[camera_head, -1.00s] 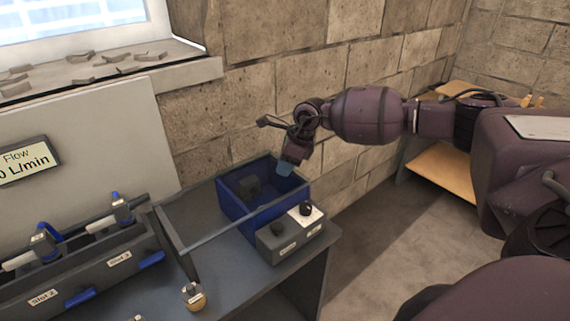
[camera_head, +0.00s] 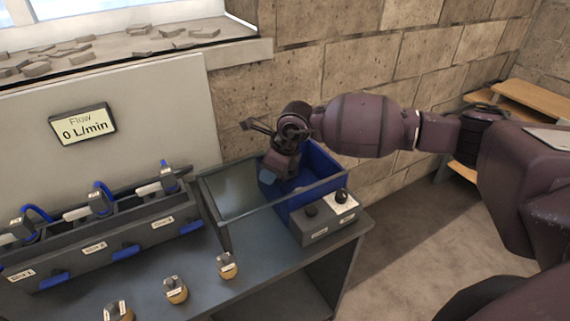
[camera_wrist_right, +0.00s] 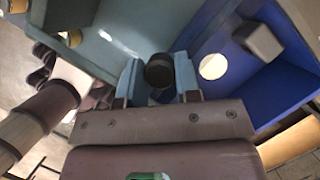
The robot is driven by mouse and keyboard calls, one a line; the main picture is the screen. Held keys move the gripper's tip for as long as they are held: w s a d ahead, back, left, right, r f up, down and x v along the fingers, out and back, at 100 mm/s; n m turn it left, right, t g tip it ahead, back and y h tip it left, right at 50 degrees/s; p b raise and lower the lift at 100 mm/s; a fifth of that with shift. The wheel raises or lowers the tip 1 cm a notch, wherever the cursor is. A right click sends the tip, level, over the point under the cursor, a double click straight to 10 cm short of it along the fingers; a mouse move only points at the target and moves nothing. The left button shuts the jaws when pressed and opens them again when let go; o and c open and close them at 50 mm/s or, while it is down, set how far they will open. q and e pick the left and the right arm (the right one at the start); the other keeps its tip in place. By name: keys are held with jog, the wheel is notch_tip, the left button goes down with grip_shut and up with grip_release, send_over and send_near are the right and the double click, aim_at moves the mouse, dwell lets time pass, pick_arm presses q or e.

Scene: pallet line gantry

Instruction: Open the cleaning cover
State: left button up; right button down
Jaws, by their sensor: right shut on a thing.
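The cleaning cover (camera_head: 238,192) looks like a pale see-through pane in a grey frame, left of the open part of the blue bin (camera_head: 325,169). My right gripper (camera_head: 268,174) is over the bin's left part, at the cover's right side. In the right wrist view my right gripper (camera_wrist_right: 160,85) is shut on a round black knob (camera_wrist_right: 159,70), which looks like the cover's handle. The blue bin (camera_wrist_right: 292,85) lies on the right there, with a grey block (camera_wrist_right: 258,40) and a pale round spot inside. My left gripper is not in view.
Several labelled pieces stand along the table front (camera_head: 227,266). A slotted rack (camera_head: 100,245) with blue-handled parts is on the left, below a flow display (camera_head: 83,124) reading 0 L/min.

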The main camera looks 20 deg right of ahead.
jog(key=shift+a, duration=0.3)
jog(key=c, duration=0.8)
grip_release()
jog(key=v, duration=1.1)
jog(key=shift+s+f, duration=0.1)
